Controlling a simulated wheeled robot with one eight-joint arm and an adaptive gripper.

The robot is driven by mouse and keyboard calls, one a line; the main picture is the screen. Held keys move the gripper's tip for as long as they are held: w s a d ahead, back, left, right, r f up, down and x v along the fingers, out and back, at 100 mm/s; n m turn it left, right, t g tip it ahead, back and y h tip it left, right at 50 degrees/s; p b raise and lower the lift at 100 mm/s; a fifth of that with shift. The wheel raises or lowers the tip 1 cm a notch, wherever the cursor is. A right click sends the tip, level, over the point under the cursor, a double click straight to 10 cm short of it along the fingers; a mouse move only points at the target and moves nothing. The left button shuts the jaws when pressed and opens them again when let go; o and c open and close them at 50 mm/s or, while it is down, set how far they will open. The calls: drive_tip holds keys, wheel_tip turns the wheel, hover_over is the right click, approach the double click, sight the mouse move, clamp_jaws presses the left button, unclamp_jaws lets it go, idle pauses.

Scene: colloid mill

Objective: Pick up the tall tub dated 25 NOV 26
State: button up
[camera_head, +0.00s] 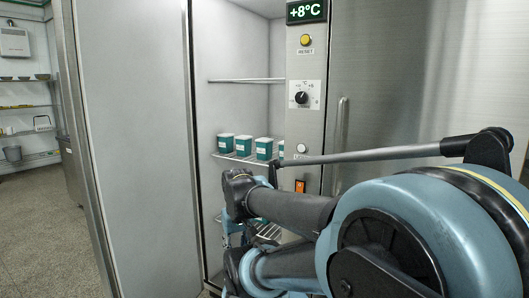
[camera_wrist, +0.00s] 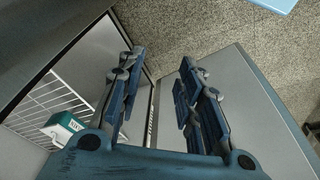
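Several teal tubs with white lids and white labels stand on a wire shelf inside the open cabinet: a left one (camera_head: 226,143), a middle one (camera_head: 243,146), a right one (camera_head: 264,149), and one partly hidden by the cabinet's front edge. Their dates are too small to read, so I cannot tell which is dated 25 NOV 26. In the wrist view a teal and white tub (camera_wrist: 64,126) sits at lower left, its label only partly visible. My gripper (camera_wrist: 162,60) is open and empty, apart from that tub. My arm hides part of the lower shelf in the head view.
The open cabinet door (camera_head: 135,150) stands left of the opening; the steel control panel (camera_head: 304,120) with knob and buttons is on the right. An empty upper shelf (camera_head: 246,80) is above the tubs. Speckled floor (camera_head: 45,235) is clear at left.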

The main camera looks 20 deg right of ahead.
sight(264, 139)
drive_tip(key=shift+o, duration=0.6)
